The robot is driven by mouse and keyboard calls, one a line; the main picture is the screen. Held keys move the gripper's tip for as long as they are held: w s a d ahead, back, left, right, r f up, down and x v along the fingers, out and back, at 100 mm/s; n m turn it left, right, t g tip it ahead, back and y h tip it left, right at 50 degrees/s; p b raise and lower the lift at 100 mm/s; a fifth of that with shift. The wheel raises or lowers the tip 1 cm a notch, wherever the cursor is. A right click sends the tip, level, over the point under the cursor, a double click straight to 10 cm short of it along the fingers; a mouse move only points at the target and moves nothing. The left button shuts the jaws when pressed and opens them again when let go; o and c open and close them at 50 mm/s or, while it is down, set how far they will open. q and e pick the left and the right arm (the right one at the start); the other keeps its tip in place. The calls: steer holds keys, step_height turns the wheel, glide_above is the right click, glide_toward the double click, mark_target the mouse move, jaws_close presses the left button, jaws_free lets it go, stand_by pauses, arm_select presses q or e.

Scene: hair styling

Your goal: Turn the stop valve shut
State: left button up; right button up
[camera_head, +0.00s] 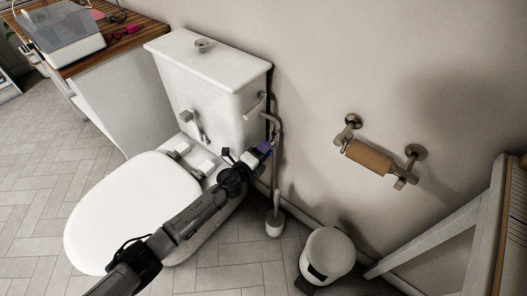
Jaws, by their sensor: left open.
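A metal pipe (275,128) with a bent top runs down the wall beside the right side of the white toilet tank (222,100). The stop valve itself is not clearly made out; my gripper covers the area at the pipe. My left gripper (259,154) reaches in from the bottom left, over the toilet, and its tip is beside the pipe. It is open. A small blue-purple piece shows at its tip, and I cannot tell whether it belongs to the gripper or the valve. Contact cannot be told. My right gripper is not in view.
The toilet lid (135,210) is closed under my arm. A roll holder (370,157) is on the wall. A cabinet (120,95) stands left; a slatted wooden frame (440,235) stands right.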

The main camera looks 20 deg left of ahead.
arm_select(q)
steer(key=c, duration=0.7)
steer(key=shift+n+p, duration=0.4)
steer(key=shift+n, duration=0.7)
jaws_close()
steer(key=o, duration=0.7)
jaws_free()
